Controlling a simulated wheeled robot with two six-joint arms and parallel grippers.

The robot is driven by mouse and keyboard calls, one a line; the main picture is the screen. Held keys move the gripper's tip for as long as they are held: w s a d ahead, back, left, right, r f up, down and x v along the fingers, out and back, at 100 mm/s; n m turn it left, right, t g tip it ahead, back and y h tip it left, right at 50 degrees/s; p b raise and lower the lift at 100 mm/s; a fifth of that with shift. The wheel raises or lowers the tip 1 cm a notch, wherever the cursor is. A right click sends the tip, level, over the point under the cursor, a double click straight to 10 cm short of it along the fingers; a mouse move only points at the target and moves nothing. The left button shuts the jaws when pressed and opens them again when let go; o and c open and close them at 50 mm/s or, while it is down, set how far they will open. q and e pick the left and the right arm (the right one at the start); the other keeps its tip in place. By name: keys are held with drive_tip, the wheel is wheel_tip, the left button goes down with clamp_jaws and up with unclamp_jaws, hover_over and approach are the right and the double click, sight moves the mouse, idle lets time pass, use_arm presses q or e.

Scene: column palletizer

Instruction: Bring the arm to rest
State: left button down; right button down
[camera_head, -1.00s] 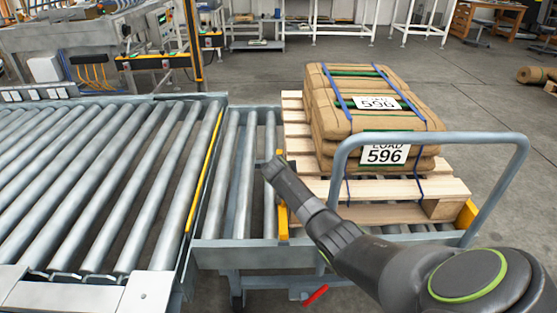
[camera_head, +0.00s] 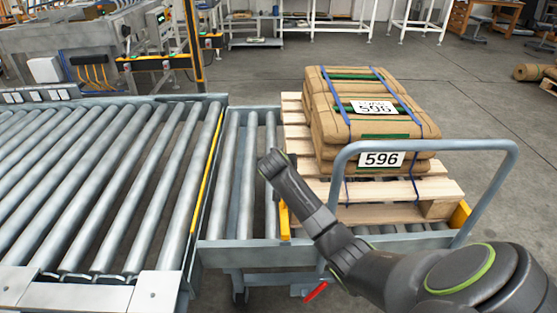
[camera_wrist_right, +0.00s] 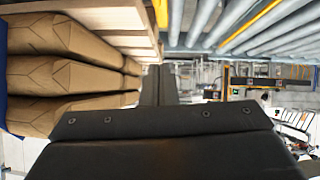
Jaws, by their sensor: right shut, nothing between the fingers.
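My right arm (camera_head: 320,222) reaches in from the lower right in the head view. Its far end is over the cart's left side, by the narrow roller section. The right gripper (camera_wrist_right: 158,84) shows in the right wrist view, shut with its two dark fingers together and nothing between them. In that view the stacked brown bags (camera_wrist_right: 65,85) are to its left, apart from the fingers. The left gripper is not in view.
Strapped brown bags (camera_head: 345,125) labelled 596 lie on a wooden pallet (camera_head: 440,188) on the cart. The cart's grey handle (camera_head: 440,143) rises beside my arm. A roller conveyor (camera_head: 110,185) fills the left. Open floor (camera_head: 490,95) lies behind and to the right.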

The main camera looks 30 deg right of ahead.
drive_tip(key=shift+s+a+r, duration=0.2)
drive_tip(key=shift+s+r, duration=0.05)
drive_tip(key=shift+s, duration=0.05)
drive_tip(key=s+a+f+n+g+y, duration=0.15)
drive_tip(key=s+f, duration=0.25)
drive_tip(key=s, duration=0.4)
drive_tip(key=s+a+f+n, duration=0.1)
drive_tip(key=s+a+f, duration=0.1)
drive_tip(key=s+f, duration=0.35)
drive_tip(key=s+a+f+n+g+y, duration=0.1)
drive_tip(key=s+a+f, duration=0.1)
drive_tip(key=s, duration=0.7)
drive_tip(key=s+a+r+n+g+y, duration=0.1)
drive_tip(key=s+a, duration=0.2)
drive_tip(key=s, duration=0.8)
drive_tip(key=s+a+r+n+g+y, duration=0.1)
drive_tip(key=s+a+g, duration=0.1)
drive_tip(key=s, duration=0.8)
wheel_tip(320, 180, down, 22)
drive_tip(key=d+f+p, duration=0.1)
drive_tip(key=p, duration=0.2)
drive_tip(key=s+a+f+g+y+p, duration=0.1)
drive_tip(key=s+f+g, duration=0.1)
drive_tip(key=s+f, duration=1)
drive_tip(key=s, duration=0.3)
drive_tip(key=shift+s+f+p, duration=0.35)
drive_tip(key=shift+p, duration=0.05)
